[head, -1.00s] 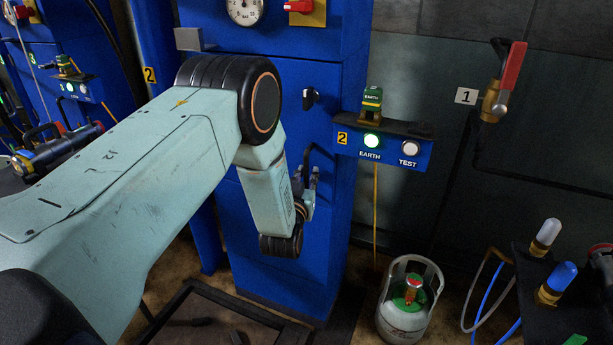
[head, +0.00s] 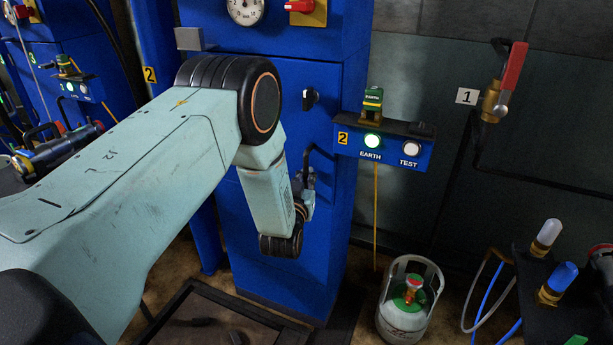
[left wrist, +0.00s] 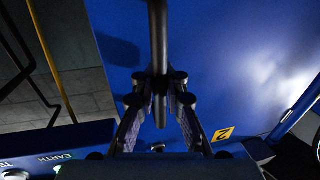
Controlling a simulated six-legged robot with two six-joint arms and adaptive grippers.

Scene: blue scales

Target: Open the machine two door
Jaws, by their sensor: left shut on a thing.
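The blue door (head: 255,200) of the machine marked two fills the middle of the head view and appears closed against its cabinet. Its black handle (head: 307,155) stands near the door's right edge. My left gripper (head: 307,185) is at the handle, partly hidden by my forearm. In the left wrist view the handle is a dark upright bar (left wrist: 158,35), and my left gripper (left wrist: 159,85) is shut on it, a finger on each side. A small black knob (head: 310,98) sits on the door above the handle. My right gripper is not in view.
A control box (head: 383,148) with EARTH and TEST buttons sticks out right of the door; EARTH glows green. A gas cylinder (head: 408,305) stands on the floor at the right. A dark-framed floor tray (head: 190,290) lies before the machine.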

